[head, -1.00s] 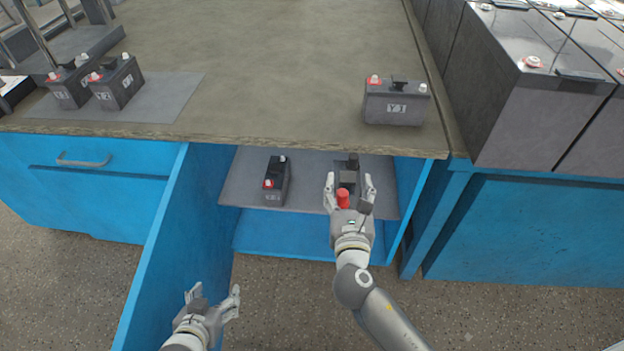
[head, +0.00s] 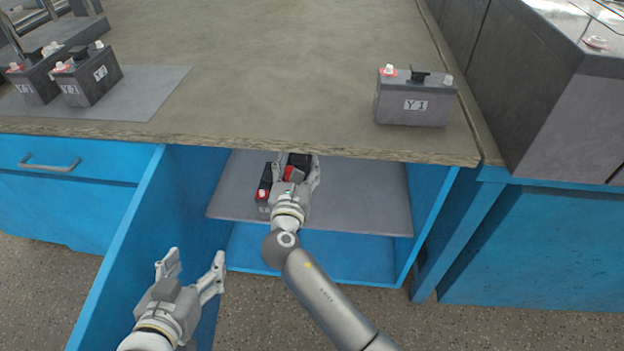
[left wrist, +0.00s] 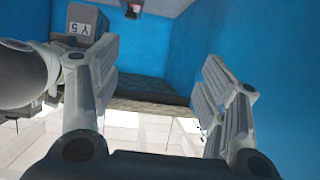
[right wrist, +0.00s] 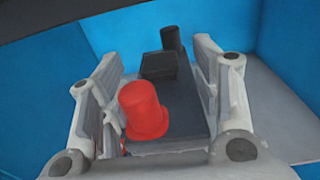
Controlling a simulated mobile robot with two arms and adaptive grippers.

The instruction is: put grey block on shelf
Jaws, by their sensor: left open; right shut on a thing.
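My right gripper (head: 303,180) is inside the blue cabinet, shut on a dark grey battery block (head: 299,161). In the right wrist view the held block (right wrist: 185,103) sits between the fingers, with a red terminal cap and a black terminal on top. The grey shelf (head: 360,195) lies below it; I cannot tell whether the block touches it. A second battery (head: 264,182) stands on the shelf just left of my right gripper, partly hidden by it. My left gripper (head: 196,268) is open and empty, in front of the cabinet at lower left.
The right part of the shelf is clear. A battery marked Y 1 (head: 415,100) stands on the worktop (head: 290,70) above. Two batteries stand on a grey mat (head: 150,90) at left. An open blue door panel (head: 130,260) stands beside my left gripper.

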